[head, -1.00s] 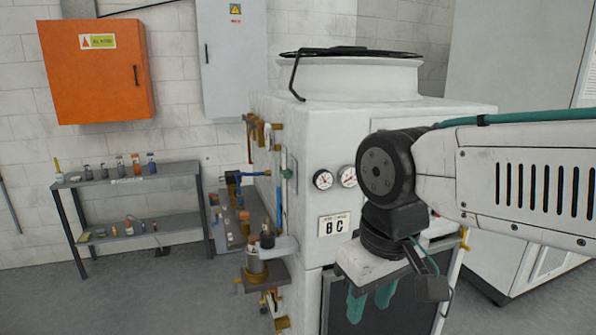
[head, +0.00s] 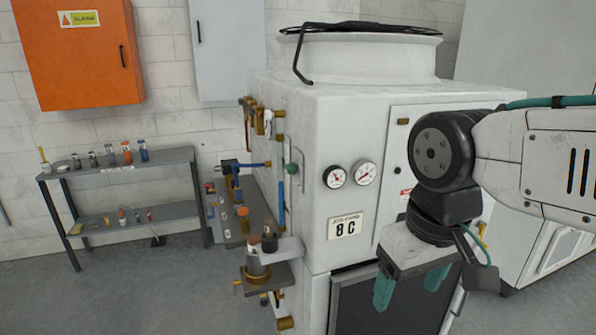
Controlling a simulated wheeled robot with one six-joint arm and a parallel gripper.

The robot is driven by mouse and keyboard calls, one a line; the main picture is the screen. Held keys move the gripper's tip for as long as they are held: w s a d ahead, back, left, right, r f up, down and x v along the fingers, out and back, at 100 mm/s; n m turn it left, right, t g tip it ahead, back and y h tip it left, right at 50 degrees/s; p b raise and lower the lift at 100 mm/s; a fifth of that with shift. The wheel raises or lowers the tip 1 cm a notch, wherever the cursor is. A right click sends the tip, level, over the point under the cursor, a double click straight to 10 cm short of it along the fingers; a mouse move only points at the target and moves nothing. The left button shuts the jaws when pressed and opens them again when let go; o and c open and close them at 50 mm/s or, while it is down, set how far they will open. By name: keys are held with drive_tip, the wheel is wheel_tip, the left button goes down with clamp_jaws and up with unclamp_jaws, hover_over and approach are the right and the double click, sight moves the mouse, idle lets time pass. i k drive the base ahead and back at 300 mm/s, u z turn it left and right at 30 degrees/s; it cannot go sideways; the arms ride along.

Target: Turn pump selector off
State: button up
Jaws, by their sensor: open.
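The white washer cabinet (head: 290,110) stands in the middle, with pipes and valves on its left side. I cannot tell for sure which part is the pump selector. My arm hides part of the cabinet's right front.
A small pump or motor (head: 258,262) juts out on a bracket at the cabinet's lower left. A grey shelf (head: 120,178) with small bottles stands by the wall, under an orange alarm box (head: 80,60). The floor (head: 150,285) at the left front is clear.

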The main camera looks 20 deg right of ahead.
sight(291, 169)
drive_tip(key=z, duration=0.1)
drive_tip(key=k, duration=1.05)
drive_tip(key=u, duration=1.3)
drive_tip(key=i, duration=1.3)
drive_tip(key=z, duration=0.9)
drive_tip(key=i, duration=0.4)
drive_tip(key=z, duration=0.35)
